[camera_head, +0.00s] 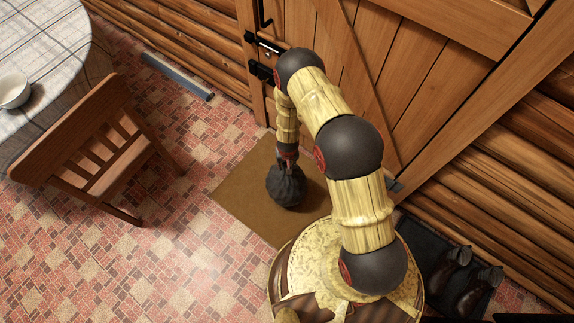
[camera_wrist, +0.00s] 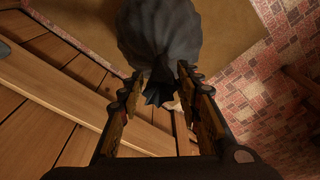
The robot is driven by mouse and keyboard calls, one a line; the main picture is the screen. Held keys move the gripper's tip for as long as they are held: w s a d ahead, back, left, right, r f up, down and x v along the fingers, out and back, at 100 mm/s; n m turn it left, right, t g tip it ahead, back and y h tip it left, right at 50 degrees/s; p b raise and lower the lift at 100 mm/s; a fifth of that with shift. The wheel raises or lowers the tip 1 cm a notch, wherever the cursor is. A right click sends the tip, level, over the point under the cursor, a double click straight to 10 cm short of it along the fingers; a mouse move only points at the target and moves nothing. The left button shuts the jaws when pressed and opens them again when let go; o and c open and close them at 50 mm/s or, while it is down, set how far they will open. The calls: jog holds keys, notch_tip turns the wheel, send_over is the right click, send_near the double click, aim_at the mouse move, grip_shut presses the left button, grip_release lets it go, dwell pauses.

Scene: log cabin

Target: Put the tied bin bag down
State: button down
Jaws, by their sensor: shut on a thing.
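The tied bin bag (camera_head: 287,187) is dark grey and round. It is over the brown doormat (camera_head: 240,193) in front of the wooden door. Its gathered neck points up to my gripper (camera_head: 287,152), which is shut on it from above. In the wrist view the bag (camera_wrist: 160,40) fills the top middle, and its tied neck lies between the two fingers of my gripper (camera_wrist: 158,90). I cannot tell whether the bag's underside touches the mat.
A wooden chair (camera_head: 98,150) and a round table with a checked cloth (camera_head: 45,50) and white bowl (camera_head: 14,90) stand at left. Dark boots (camera_head: 450,270) sit on a black tray (camera_head: 418,237) at lower right. Tiled floor (camera_head: 165,240) lies clear left of the mat.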

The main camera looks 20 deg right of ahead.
aim_at(286, 179)
jog(key=shift+w+f, duration=0.35)
jog(key=shift+f, duration=0.05)
jog(key=shift+f+b, duration=0.95)
jog(key=shift+f, duration=0.4)
jog(key=c, duration=1.3)
grip_release()
jog(key=shift+s, duration=0.15)
jog(key=shift+o, duration=0.2)
